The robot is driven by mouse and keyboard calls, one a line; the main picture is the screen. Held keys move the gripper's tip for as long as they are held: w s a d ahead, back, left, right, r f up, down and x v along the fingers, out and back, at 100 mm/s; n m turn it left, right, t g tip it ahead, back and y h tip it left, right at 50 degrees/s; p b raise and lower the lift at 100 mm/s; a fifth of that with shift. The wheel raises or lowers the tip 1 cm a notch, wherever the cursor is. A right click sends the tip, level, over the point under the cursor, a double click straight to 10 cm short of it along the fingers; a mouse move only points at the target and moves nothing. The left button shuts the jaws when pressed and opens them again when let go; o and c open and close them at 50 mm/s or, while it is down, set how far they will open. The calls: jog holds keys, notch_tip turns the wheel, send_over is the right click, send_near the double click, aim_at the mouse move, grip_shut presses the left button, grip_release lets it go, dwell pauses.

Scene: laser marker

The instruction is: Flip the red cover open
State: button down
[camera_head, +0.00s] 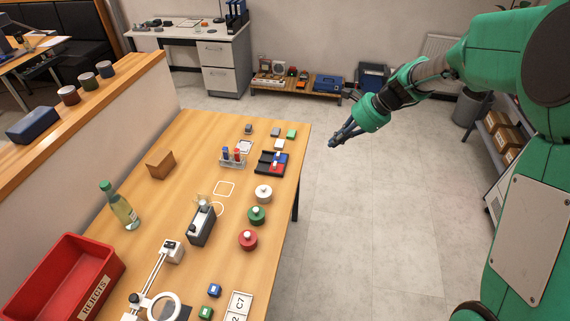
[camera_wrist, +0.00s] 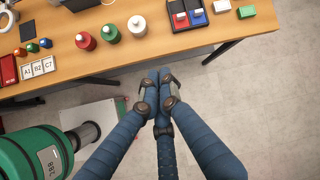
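Several red things stand on the wooden table, and I cannot tell which is the red cover. A red round lidded pot with a pale knob (camera_head: 248,240) stands near the right edge; it also shows in the wrist view (camera_wrist: 86,41). A dark tray (camera_head: 263,169) near the far right edge holds a red piece and a blue piece; the red piece (camera_wrist: 181,20) shows in the wrist view. My gripper (camera_head: 332,142) is off the table's right side, over the floor. In the wrist view its fingertips (camera_wrist: 159,75) are together and empty, apart from everything on the table.
A green pot (camera_head: 257,215) and a white pot (camera_head: 264,193) stand beside the red pot. A dark grey device (camera_head: 202,223), a bottle (camera_head: 122,206), a magnifier (camera_head: 160,306) and a red rejects bin (camera_head: 67,278) also stand on the table. The floor to its right is clear.

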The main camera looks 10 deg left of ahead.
jog(key=w+a+f+m+y, duration=0.1)
jog(key=w+a+f+m, duration=0.2)
jog(key=f, duration=0.6)
jog(key=w+a+f+m+y, duration=0.1)
jog(key=w+a+f+m, duration=0.1)
jog(key=w+a+f, duration=0.3)
jog(key=w+f, duration=0.3)
jog(key=f, duration=0.1)
jog(key=shift+w+f+m+g, duration=0.15)
jog(key=shift+m+g, duration=0.25)
jog(key=shift+f, duration=0.1)
jog(key=b, duration=0.2)
send_near(277, 167)
jog(key=f, duration=0.4)
jog(key=shift+d, duration=0.35)
jog(key=a, duration=0.3)
jog(key=shift+f+b, duration=0.1)
jog(key=shift+b, duration=0.25)
jog(key=shift+a, duration=0.6)
